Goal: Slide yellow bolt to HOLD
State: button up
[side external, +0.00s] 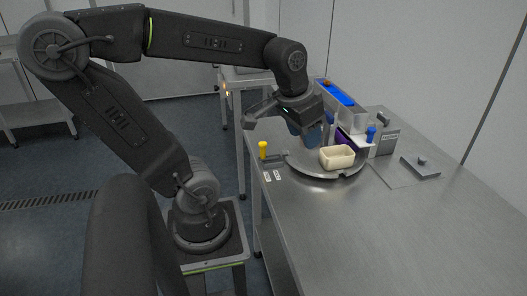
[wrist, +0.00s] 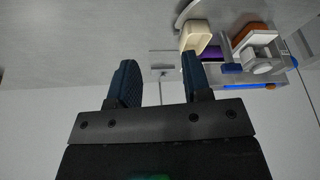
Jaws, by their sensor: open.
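The yellow bolt (side external: 263,149) stands upright as a yellow knob at the left edge of the steel table in the side view. It is on a grey fitting beside a round metal plate (side external: 312,173). Two small white labels (side external: 273,175) lie just in front of it; their text is too small to read. My gripper (side external: 305,141) is to the right of the bolt, above the round plate, and apart from the bolt. Its blue fingers (wrist: 158,64) are spread with nothing between them in the wrist view. The bolt does not show in the wrist view.
A cream tub (side external: 338,158) sits on the round plate close to my gripper; it also shows in the wrist view (wrist: 196,37). The table's front is clear.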

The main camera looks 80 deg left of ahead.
jog(key=a+f+n+g, duration=0.2)
jog(key=a+n+g, duration=0.15)
jog(key=a, duration=0.95)
jog(key=n+h, duration=0.1)
jog(key=n, duration=0.2)
send_over(263, 144)
notch_tip(263, 144, down, 2)
jog(key=f, duration=0.1)
jog(key=shift+m, duration=0.25)
notch_tip(263, 144, down, 13)
jog(key=shift+s+r, duration=0.1)
jog(key=shift+a, duration=0.1)
grip_shut()
